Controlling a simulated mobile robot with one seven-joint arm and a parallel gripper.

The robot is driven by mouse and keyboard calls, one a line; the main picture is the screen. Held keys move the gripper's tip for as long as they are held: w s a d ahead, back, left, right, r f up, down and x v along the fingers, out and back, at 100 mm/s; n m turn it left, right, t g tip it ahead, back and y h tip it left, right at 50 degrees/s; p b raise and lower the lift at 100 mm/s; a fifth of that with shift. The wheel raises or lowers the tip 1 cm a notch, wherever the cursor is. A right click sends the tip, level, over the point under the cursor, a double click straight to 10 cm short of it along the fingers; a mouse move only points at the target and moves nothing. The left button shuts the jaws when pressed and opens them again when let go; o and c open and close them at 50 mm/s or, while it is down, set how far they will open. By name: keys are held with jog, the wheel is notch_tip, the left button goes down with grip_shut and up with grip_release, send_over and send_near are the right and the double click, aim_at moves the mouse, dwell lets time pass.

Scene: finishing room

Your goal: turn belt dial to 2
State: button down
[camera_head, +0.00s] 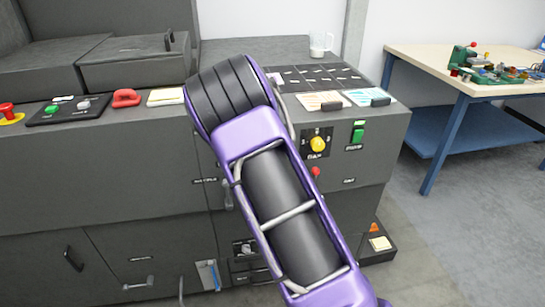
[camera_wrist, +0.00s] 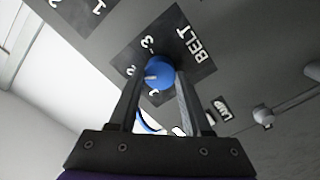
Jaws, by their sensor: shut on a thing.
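In the wrist view, the blue belt dial (camera_wrist: 159,72) sits on a dark plate lettered BELT, with white numerals around it. My gripper (camera_wrist: 160,84) has a finger on each side of the dial and is shut on it. A pale pointer mark on the dial faces left in this view, toward the numeral that looks like 2. I cannot tell whether it lines up exactly. In the head view, my purple arm crosses the front of the dark machine (camera_head: 110,180) and my gripper is hidden.
A glass jug (camera_head: 320,45) stands on top. A workbench (camera_head: 430,61) with small parts stands at right. The floor before it is clear.

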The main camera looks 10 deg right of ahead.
jog(key=shift+c, duration=1.7)
grip_release()
jog(key=shift+s, duration=0.1)
jog(key=s+p, duration=1)
jog(key=s, duration=0.7)
jog(key=shift+a+p, duration=0.15)
jog(key=shift+p, duration=0.15)
jog(key=shift+s, duration=0.1)
